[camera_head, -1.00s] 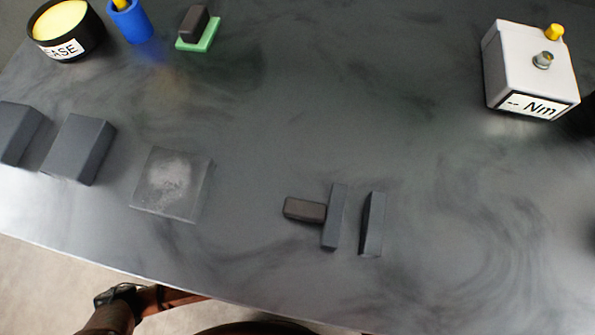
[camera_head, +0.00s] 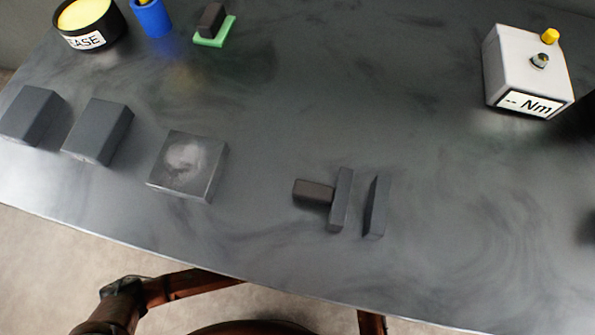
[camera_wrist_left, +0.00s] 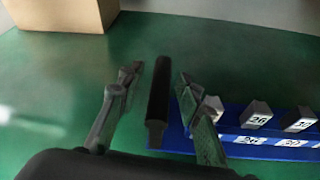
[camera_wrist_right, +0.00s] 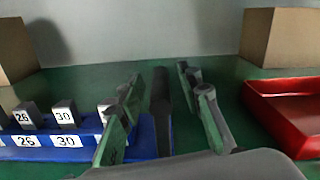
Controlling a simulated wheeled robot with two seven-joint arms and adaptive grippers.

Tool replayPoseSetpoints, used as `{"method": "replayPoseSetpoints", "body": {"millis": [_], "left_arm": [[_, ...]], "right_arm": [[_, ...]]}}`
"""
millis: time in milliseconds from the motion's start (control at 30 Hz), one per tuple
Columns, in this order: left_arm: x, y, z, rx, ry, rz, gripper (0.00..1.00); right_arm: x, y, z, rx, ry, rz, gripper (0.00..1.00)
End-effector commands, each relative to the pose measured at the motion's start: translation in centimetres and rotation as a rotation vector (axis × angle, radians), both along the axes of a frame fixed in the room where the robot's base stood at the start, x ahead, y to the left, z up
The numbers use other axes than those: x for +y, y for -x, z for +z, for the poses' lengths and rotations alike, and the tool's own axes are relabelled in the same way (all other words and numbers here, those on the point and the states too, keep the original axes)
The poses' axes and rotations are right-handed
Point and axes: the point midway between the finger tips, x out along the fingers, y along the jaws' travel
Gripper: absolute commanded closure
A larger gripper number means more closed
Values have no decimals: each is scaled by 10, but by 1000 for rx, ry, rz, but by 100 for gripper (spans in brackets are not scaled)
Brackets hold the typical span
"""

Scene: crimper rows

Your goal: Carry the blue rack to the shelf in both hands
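The blue rack shows in the left wrist view (camera_wrist_left: 175,138) and the right wrist view (camera_wrist_right: 146,138), on a green surface. It carries grey blocks and labels reading 26 and 30. In the left wrist view, my left gripper (camera_wrist_left: 158,74) is open, with a dark upright handle (camera_wrist_left: 158,100) at the rack's end between its fingers and gaps showing. In the right wrist view, my right gripper (camera_wrist_right: 160,72) is open, its fingers either side of another dark handle (camera_wrist_right: 161,105). The head view shows neither the rack nor my grippers. I cannot make out the shelf.
A red tray (camera_wrist_right: 268,120) lies right of my right gripper, with a cardboard box (camera_wrist_right: 281,38) behind. Another box (camera_wrist_left: 62,14) stands beyond my left gripper. In the head view, a dark table (camera_head: 290,120) holds grey blocks (camera_head: 98,130) and a white Nm device (camera_head: 515,65).

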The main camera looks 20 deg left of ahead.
Motion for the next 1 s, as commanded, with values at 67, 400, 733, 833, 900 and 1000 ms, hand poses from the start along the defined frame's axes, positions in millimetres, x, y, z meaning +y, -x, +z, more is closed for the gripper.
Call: {"method": "replayPoseSetpoints", "body": {"millis": [67, 400, 733, 833, 900, 1000], "left_arm": [[0, 0, 0, 0, 0, 0, 67], [-3, 23, 7, 2, 3, -2, 67], [-10, 85, 32, 3, 3, -1, 67], [-11, 98, 37, 3, 3, -1, 67], [-12, 104, 40, 2, 2, -1, 67], [-13, 109, 43, 1, 2, -1, 67]], "right_arm": [[0, 0, 0, 0, 0, 0, 67], [0, 0, 0, 0, -1, 0, 67], [0, 0, 0, 0, -1, 0, 67], [0, 0, 0, 0, -1, 0, 67], [0, 0, 0, 0, -1, 0, 67], [0, 1, 0, 1, -1, 0, 67]]}}
